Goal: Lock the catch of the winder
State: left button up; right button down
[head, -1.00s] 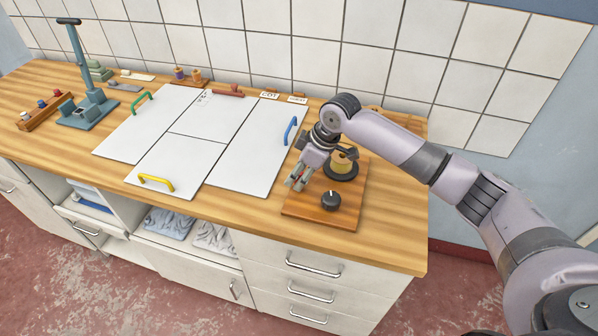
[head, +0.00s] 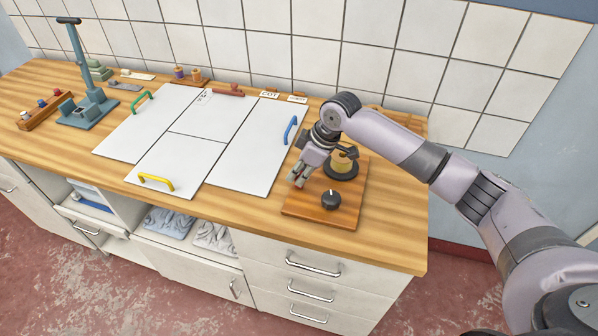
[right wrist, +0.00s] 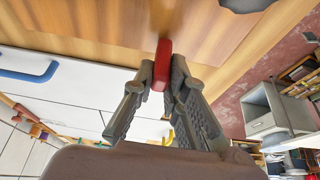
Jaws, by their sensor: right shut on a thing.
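The winder is a wooden board (head: 293,208) on the right end of the worktop. It carries a yellowish spool (head: 341,162) on a dark round base and a dark knob (head: 331,200) near its front edge. My right gripper (head: 297,181) is low over the board's left side. In the right wrist view, its fingers (right wrist: 162,80) are shut on a red catch (right wrist: 162,65), one finger on each side. The fingers hide part of the catch, and its exact position on the board cannot be told. My left gripper is not in view.
White panels (head: 243,160) with a blue handle (head: 291,130), a green handle (head: 141,103) and a yellow handle (head: 156,183) lie left of the winder. A blue-grey stand (head: 87,110) is at the far left. A tiled wall is behind. Worktop right of the board is clear.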

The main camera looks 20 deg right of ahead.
jog(key=shift+w+d+r+g+y+p, duration=0.2)
jog(key=shift+w+g+y+p, duration=0.1)
jog(key=shift+p, duration=0.2)
jog(key=shift+w+f+m+g+y, duration=0.2)
jog(key=shift+w+m+g+y, duration=0.15)
jog(key=shift+g, duration=0.25)
jog(key=shift+w+d+f+g+y+b, duration=0.2)
jog(key=shift+d+f+g+y+b, duration=0.1)
jog(key=shift+g+y+b, duration=0.4)
jog(key=shift+w+r+b, duration=0.1)
jog(key=shift+b, duration=0.4)
jog(key=shift+d, duration=0.1)
jog(key=c, duration=1.6)
grip_release()
